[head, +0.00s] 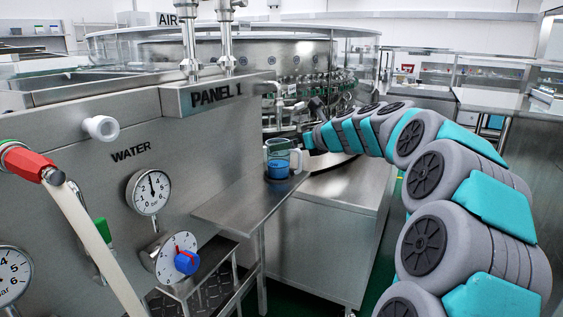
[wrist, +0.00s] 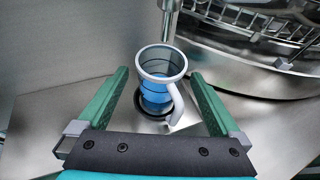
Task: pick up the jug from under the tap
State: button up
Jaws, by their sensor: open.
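The jug (head: 279,160) is clear with blue liquid in it and a white rim and handle. It stands upright on a steel shelf (head: 235,208) by the panel, below the tap (head: 270,88). In the wrist view the jug (wrist: 158,82) is between and just beyond the two green fingers, with its handle toward the right finger. The tap's spout (wrist: 169,18) shows just above and behind it. My gripper (wrist: 160,95) is open, with a finger on each side of the jug and gaps visible. In the head view my gripper (head: 306,141) is small, right beside the jug.
The steel panel wall (head: 200,130) with gauges stands close on the left. The round washer machine (head: 290,65) is behind the jug; its curved rim (wrist: 250,78) is at the right in the wrist view. The shelf in front of the jug is bare.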

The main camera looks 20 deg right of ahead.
jog(key=x, duration=0.4)
jog(key=shift+w+f, duration=0.1)
jog(key=shift+w, duration=0.15)
jog(key=shift+c, duration=0.4)
jog(key=c, duration=1.4)
jog(key=shift+d, duration=0.1)
